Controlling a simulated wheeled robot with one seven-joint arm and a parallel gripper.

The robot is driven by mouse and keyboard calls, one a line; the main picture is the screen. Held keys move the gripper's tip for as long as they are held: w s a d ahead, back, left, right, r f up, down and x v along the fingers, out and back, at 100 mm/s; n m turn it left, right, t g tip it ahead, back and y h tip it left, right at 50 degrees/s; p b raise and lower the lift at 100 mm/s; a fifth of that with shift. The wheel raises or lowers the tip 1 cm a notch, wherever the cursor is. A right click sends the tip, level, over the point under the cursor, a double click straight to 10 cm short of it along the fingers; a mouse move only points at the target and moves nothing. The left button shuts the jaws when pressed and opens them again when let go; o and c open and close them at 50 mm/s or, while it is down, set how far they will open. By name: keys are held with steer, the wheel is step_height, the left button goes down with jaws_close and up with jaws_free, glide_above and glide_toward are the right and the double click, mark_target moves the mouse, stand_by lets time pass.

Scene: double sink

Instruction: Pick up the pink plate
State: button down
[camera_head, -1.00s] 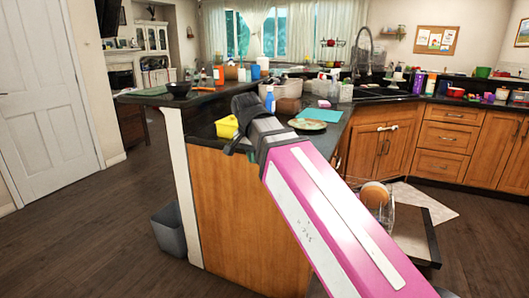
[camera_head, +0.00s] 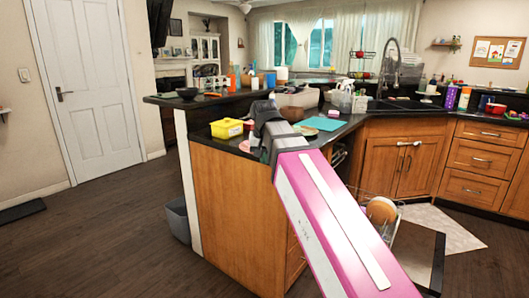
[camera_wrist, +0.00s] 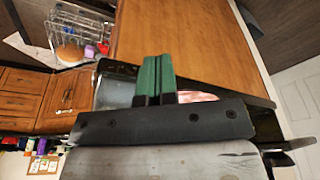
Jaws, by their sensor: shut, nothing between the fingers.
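In the head view, the end of my arm is over the counter corner.
The dark counter holds a yellow container (camera_head: 227,128), a teal board (camera_head: 320,122) and a white spray bottle (camera_head: 346,95). The open dishwasher rack (camera_head: 392,222) sticks out at the right. A grey bin (camera_head: 177,220) stands at the left end. The floor at left is clear.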

steer(key=w, duration=1.2)
steer(key=shift+a, duration=0.2)
steer(key=shift+f, duration=0.8)
steer(key=shift+s, duration=0.15)
steer(key=shift+s, duration=1)
